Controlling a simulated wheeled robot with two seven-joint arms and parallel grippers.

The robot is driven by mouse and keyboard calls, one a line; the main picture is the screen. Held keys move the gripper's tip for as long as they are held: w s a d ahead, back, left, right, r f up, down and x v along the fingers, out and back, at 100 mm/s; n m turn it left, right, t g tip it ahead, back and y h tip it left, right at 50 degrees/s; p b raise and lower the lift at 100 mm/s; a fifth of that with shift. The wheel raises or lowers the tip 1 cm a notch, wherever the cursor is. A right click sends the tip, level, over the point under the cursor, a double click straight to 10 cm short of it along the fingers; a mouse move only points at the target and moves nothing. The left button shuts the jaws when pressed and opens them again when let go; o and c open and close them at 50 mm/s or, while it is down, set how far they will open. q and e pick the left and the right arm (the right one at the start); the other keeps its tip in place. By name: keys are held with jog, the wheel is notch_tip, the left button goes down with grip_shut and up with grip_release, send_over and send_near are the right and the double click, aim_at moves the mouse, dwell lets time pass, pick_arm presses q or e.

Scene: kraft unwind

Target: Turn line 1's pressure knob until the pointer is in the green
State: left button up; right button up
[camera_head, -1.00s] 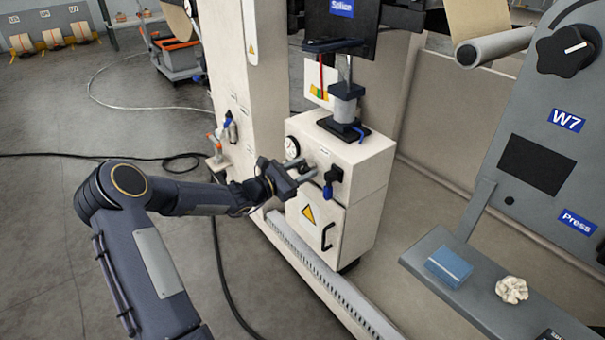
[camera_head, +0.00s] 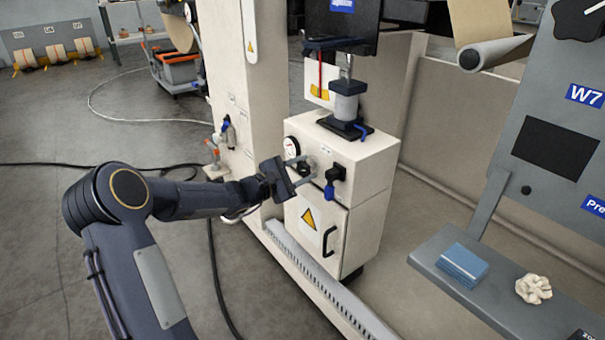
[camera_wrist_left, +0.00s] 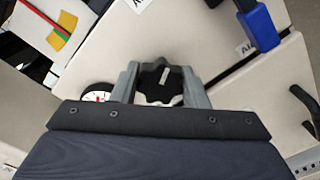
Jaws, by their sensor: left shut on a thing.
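The pressure knob (camera_wrist_left: 160,80) is black and lobed with a pale mark, on the front of a cream cabinet (camera_head: 344,221). My left gripper (camera_head: 308,168) reaches in from the left at the knob. In the left wrist view its two grey fingers (camera_wrist_left: 160,87) stand on either side of the knob and are shut on it. The round gauge (camera_head: 291,147) has a white face with some red and sits just left of the knob. In the wrist view the gauge (camera_wrist_left: 97,92) is partly hidden, and its pointer is too small to read. My right gripper is out of view.
A black fitting with a blue handle (camera_head: 329,192) sits right of the knob. A post (camera_head: 346,102) stands on the cabinet top. Cables cross the floor at left.

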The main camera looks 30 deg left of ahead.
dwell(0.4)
pick_arm(q)
jog(key=o, duration=1)
jog(key=shift+c, duration=0.2)
jog(key=p+v, duration=0.2)
jog(key=v, duration=0.6)
jog(key=shift+p, duration=0.35)
jog(key=shift+d, duration=0.15)
